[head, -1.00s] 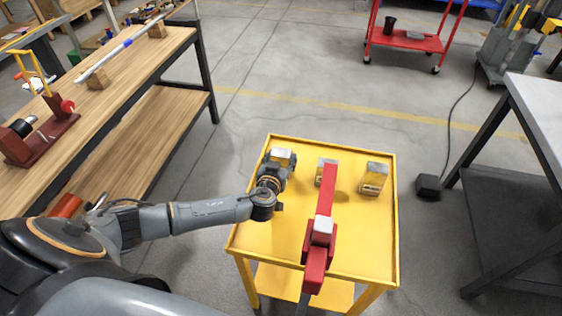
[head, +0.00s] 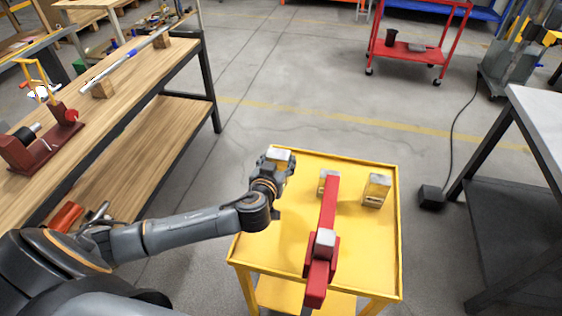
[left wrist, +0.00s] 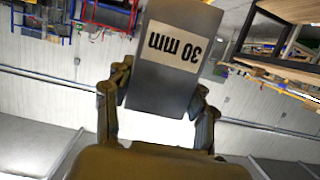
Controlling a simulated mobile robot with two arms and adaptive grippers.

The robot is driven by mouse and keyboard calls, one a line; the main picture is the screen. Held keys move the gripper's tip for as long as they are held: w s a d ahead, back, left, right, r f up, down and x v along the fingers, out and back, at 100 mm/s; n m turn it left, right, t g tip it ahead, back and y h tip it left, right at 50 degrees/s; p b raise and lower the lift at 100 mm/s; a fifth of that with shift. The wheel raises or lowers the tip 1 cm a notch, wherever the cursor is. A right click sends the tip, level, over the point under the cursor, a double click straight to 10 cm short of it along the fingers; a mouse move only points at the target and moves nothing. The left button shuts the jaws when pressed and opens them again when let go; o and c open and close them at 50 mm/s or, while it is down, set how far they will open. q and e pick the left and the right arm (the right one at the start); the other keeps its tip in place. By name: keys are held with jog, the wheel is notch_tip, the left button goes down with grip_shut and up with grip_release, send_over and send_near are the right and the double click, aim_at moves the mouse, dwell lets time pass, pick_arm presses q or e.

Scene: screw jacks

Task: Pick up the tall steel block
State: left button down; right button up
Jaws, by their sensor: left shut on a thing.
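My left gripper (head: 275,166) is shut on a grey steel block (head: 279,155) over the back left corner of the yellow cart (head: 262,250). In the left wrist view the block (left wrist: 170,60) sits between the two fingers (left wrist: 158,122), with a label reading "30 mm" upside down. The block appears raised off the cart top. Two more steel blocks stand on the cart: one in the middle (head: 327,178), partly hidden behind a red bar, and a tall-looking one at the right (head: 376,191). My right gripper is out of view.
A wooden workbench (head: 130,85) stands at the left, a grey-topped table (head: 545,125) at the right. A red trolley (head: 415,50) is farther back. The cart's left middle is bare.

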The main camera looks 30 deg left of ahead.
pick_arm(q)
jog(key=a+r+b+v, duration=0.1)
jog(key=r+v, duration=0.1)
jog(key=v, duration=0.8)
jog(key=s+d+r+m+h, duration=0.1)
jog(key=d+r+m+h, duration=0.2)
jog(key=d+r, duration=0.2)
jog(key=shift+d+r+h, duration=0.2)
jog(key=shift+d+h, duration=0.2)
jog(key=shift+d, duration=1.15)
jog(key=shift+a, duration=0.25)
